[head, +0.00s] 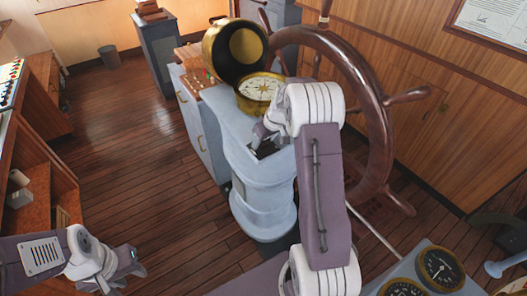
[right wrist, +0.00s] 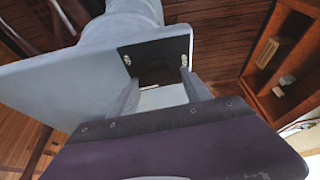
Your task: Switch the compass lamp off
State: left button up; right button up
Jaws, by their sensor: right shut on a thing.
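The brass compass (head: 262,90) sits on top of a pale blue-grey binnacle (head: 262,190), its round hood (head: 235,48) tilted back and its card showing. I cannot tell whether the lamp is lit. My right gripper (head: 262,140) is at the binnacle's upper side, below the compass. In the right wrist view its fingers reach to a dark plate (right wrist: 155,62) with screws, set on the binnacle, and are shut on the lamp switch, which is mostly hidden between them. My left gripper (head: 125,270) is at the lower left, far from the binnacle; its fingers are too unclear to judge.
A large wooden steering wheel (head: 378,120) stands close behind and right of my right arm. A cabinet (head: 200,115) stands left of the binnacle. Round gauges (head: 440,268) on a console are at the lower right. Wooden shelves (head: 40,190) line the left. The floor between is clear.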

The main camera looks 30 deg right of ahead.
jog(key=n+b, duration=0.1)
jog(key=n+y+b, duration=0.1)
jog(key=shift+d+f+n, duration=0.1)
jog(key=shift+f+n, duration=0.1)
jog(key=shift+n, duration=0.1)
pick_arm(q)
jog(key=shift+f+b, duration=0.3)
jog(key=shift+f, duration=1.6)
pick_arm(e)
jog(key=shift+r+n+g+y, duration=0.15)
jog(key=shift+n+g+y, duration=0.3)
jog(key=shift+n, duration=1.05)
jog(key=o, duration=1.4)
jog(key=shift+c, duration=0.2)
pick_arm(q)
jog(key=shift+f+b, duration=0.55)
pick_arm(e)
jog(key=v, duration=0.9)
